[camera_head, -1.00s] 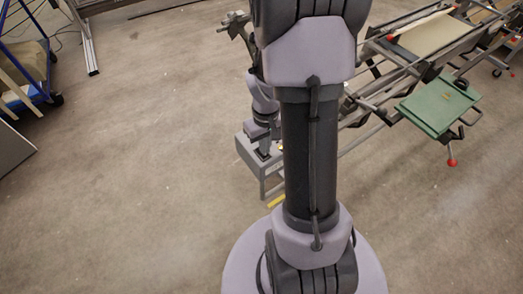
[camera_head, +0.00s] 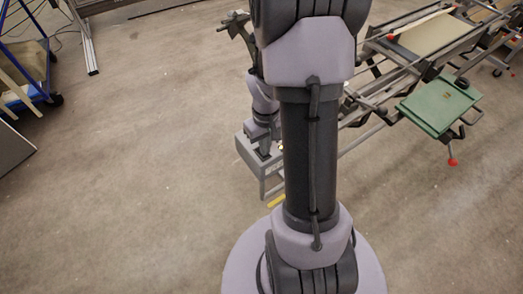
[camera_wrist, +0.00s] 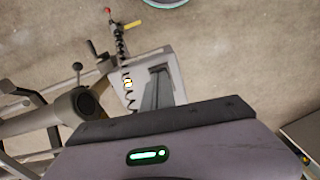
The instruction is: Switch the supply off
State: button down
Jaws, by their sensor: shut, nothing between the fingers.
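A grey box (camera_head: 246,154), which looks like the supply housing, stands on the near end of the metal frame in the head view. It also shows in the wrist view (camera_wrist: 185,62), with a small glowing yellow-white spot (camera_wrist: 128,83) at its left side. I cannot make out a switch lever on it. My gripper (camera_wrist: 160,72) is shut and empty, its fingers over the box's top face, right of the glowing spot. In the head view my gripper (camera_head: 264,154) reaches down to the box; I cannot tell if it touches. My own arm hides part of the frame.
The metal frame carries a green panel (camera_head: 438,106) at right. A blue cart (camera_head: 32,92) stands far left. The floor between is clear.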

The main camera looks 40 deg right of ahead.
jog(key=shift+f+b, duration=0.6)
jog(key=shift+f, duration=0.15)
jog(key=shift+r, duration=0.1)
notch_tip(320, 180, up, 7)
jog(key=p, duration=0.6)
dwell(0.3)
